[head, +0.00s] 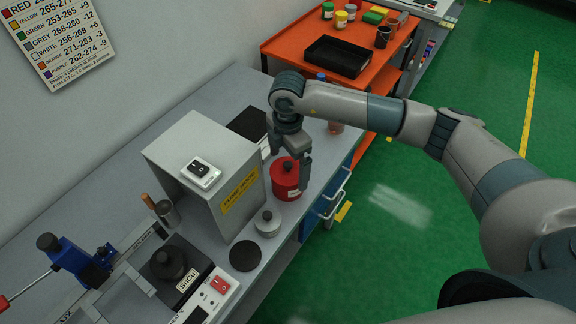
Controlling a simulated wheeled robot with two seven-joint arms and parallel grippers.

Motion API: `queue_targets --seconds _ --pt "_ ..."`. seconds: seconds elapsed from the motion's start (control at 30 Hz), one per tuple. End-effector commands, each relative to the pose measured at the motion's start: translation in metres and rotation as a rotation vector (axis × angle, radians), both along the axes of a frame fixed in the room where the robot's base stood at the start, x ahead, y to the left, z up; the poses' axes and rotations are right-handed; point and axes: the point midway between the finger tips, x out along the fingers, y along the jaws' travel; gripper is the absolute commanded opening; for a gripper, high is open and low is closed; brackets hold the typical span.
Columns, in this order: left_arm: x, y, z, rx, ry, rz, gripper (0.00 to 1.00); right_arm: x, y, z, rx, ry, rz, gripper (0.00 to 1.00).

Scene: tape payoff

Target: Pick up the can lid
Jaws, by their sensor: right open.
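A red can (286,191) stands on the grey bench near its front edge. Its red lid (279,167) has a dark knob on top and appears to sit on the can. My right gripper (290,159) points down over the lid, open, with its fingers apart around the area of the knob. Part of the lid is hidden behind the fingers, and I cannot tell whether they touch it. My left gripper is not in view.
A grey box with a yellow label (240,192) stands just left of the can. A small metal pot (267,223) and a black disc (245,256) are in front. An orange cart (289,45) with a black tray (338,57) stands behind. Green floor is clear at right.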

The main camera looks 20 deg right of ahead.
Motion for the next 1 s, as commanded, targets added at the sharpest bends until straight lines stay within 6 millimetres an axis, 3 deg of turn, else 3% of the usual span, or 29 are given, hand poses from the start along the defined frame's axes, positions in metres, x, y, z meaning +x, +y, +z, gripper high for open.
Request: queue_targets --seconds 0.5,0.7,1.0 --pt "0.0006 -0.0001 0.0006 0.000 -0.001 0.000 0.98 0.0003 0.0001 -0.0022 0.000 -0.001 0.000 1.00" --pt "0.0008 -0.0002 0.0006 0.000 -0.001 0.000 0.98 0.0003 0.0001 -0.0021 0.000 -0.001 0.000 0.56" --pt "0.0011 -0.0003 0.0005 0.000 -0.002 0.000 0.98 0.0004 0.0001 -0.0019 0.000 -0.001 0.000 0.56"
